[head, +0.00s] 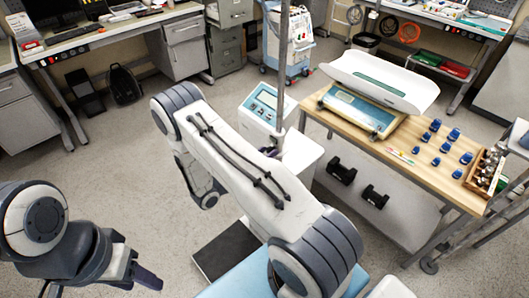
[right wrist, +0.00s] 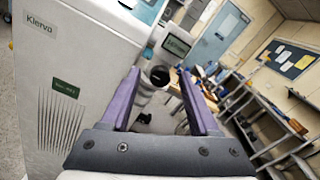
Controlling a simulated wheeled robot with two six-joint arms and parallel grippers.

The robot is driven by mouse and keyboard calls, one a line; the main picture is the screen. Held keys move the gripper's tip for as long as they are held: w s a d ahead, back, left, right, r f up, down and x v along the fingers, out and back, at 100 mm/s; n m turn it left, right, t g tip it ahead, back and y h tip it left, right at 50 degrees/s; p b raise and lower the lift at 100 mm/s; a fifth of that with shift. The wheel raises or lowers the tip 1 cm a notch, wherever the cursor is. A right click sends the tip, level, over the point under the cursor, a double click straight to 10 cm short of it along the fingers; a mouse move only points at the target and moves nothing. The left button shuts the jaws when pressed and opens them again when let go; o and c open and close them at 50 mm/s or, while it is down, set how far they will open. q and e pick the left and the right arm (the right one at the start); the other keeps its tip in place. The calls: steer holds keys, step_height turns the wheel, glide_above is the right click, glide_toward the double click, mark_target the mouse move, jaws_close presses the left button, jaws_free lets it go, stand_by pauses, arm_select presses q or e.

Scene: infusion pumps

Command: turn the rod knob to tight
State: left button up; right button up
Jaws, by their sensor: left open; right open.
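The infusion pump (head: 262,112), white with a blue-framed screen, is beside a grey vertical rod (head: 283,70) in the head view. In the right wrist view the pump's white side (right wrist: 75,70), marked Klervo, fills the left. A round black knob (right wrist: 160,76) on a pale mount shows between the purple fingertips of my open right gripper (right wrist: 158,78); I cannot tell whether they touch it. My left gripper (head: 147,277) is open at the lower left, away from the pump.
A wooden table (head: 350,135) to the right holds a baby scale (head: 380,80), several blue items (head: 446,147) and a wooden box of bottles (head: 487,168). Black dumbbells (head: 375,196) are on its lower shelf. Open floor (head: 110,165) lies to the left.

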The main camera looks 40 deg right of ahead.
jaws_close()
steer(key=m+b, duration=0.3)
steer(key=m, duration=0.1)
steer(key=shift+f+m, duration=0.15)
steer(key=shift+m, duration=0.15)
steer(key=m+b, duration=0.3)
steer(key=m, duration=0.1)
steer(key=shift+b, duration=0.4)
steer(key=m+b, duration=0.4)
steer(key=shift+m, duration=0.4)
steer(key=shift+m+b, duration=1.6)
